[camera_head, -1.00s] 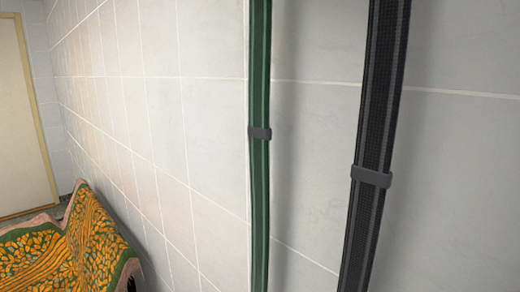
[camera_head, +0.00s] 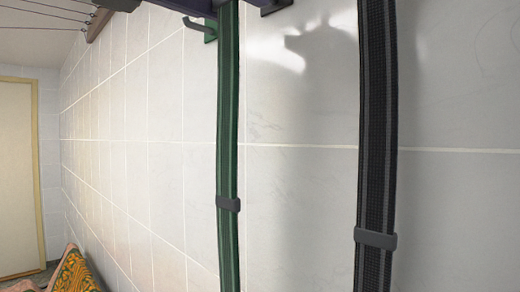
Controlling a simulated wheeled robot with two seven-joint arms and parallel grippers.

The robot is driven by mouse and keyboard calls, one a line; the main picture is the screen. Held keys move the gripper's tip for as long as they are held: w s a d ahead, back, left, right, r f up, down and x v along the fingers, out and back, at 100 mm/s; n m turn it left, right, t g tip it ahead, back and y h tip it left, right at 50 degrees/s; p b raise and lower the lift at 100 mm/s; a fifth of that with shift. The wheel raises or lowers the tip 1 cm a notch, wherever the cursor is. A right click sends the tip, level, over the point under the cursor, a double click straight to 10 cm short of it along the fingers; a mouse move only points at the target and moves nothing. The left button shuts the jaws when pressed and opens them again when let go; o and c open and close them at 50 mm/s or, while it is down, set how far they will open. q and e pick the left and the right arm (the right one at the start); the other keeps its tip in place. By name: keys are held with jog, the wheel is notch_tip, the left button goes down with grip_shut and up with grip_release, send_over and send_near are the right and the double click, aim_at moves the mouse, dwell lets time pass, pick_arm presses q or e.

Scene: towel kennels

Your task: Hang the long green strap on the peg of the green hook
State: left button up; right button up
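The long green strap (camera_head: 229,120) hangs nearly vertical, with a dark slider (camera_head: 228,204) on it. Its top and bottom ends lie outside the picture. The green hook (camera_head: 205,29) is on the tiled wall just left of the strap near the top edge; its peg (camera_head: 191,22) points left. The strap passes in front of the wall beside the hook; whether they touch I cannot tell. A dark purple-blue piece at the top edge is probably part of my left gripper (camera_head: 190,5), cut off, its fingers not clear. My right gripper is not in view.
A wide black strap (camera_head: 376,120) with a slider (camera_head: 375,238) hangs to the right. A dark bracket (camera_head: 275,6) is on the wall at the top. A patterned orange cloth (camera_head: 75,272) lies low left near a door (camera_head: 18,180). The wall (camera_head: 300,200) between the straps is bare.

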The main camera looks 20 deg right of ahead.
pick_arm(q)
jog(key=shift+b+v, duration=0.6)
jog(key=shift+v, duration=1.1)
